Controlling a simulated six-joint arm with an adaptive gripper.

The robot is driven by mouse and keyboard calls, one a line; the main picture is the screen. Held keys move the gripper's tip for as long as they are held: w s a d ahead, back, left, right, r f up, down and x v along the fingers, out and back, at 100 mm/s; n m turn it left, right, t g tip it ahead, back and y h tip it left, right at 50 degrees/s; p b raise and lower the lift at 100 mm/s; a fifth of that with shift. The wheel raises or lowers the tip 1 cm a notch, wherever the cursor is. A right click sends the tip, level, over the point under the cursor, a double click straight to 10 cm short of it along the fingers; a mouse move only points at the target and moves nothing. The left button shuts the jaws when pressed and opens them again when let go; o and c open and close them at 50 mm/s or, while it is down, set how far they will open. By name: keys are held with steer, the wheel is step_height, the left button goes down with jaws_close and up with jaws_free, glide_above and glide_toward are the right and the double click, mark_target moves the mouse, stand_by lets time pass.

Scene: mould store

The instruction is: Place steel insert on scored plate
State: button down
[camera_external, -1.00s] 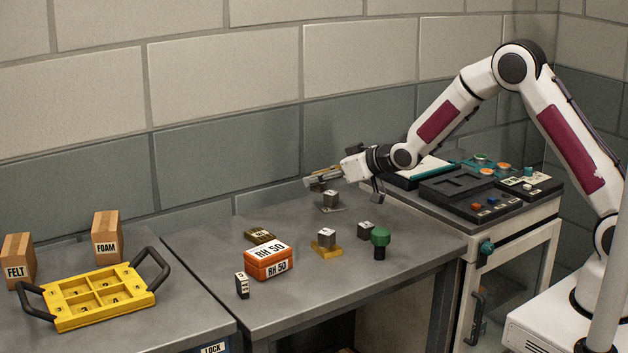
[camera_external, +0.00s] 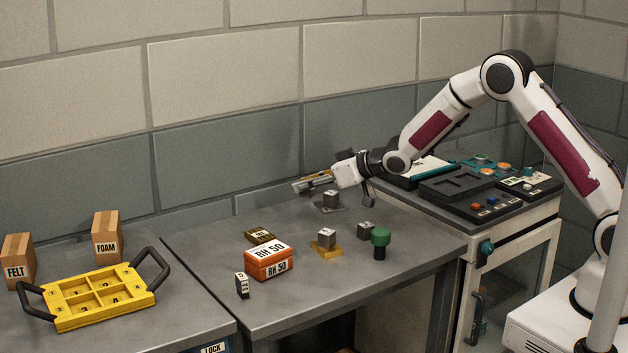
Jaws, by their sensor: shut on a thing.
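My gripper (camera_external: 303,185) is at the back of the middle table, reaching left. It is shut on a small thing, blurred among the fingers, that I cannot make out. Just right of and below it, a steel block (camera_external: 331,198) sits on a thin grey plate (camera_external: 322,208). A second steel block (camera_external: 326,237) stands on a yellow plate (camera_external: 329,252). A third steel block (camera_external: 365,230) stands on the bare table. I cannot tell which of these is the steel insert, and no scoring shows on either plate.
An orange RH 50 box (camera_external: 268,260), a dark brass-coloured block (camera_external: 260,236), a small labelled block (camera_external: 242,285) and a green-topped knob (camera_external: 380,240) stand on the table (camera_external: 300,300). A yellow tray (camera_external: 103,317) with handles lies left. The table's back left is clear.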

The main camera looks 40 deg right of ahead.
steer(key=shift+w+a, duration=0.8)
steer(key=shift+a, duration=0.25)
step_height(320, 180, up, 4)
steer(key=n+g+y, duration=0.6)
steer(key=n+g, duration=0.1)
steer(key=n, duration=0.1)
glide_above(259, 234)
steer(key=shift+s, duration=0.1)
steer(key=shift+f+t, duration=0.1)
steer(key=shift+t, duration=0.2)
steer(key=shift+f, duration=3.05)
steer(key=shift+f, duration=0.1)
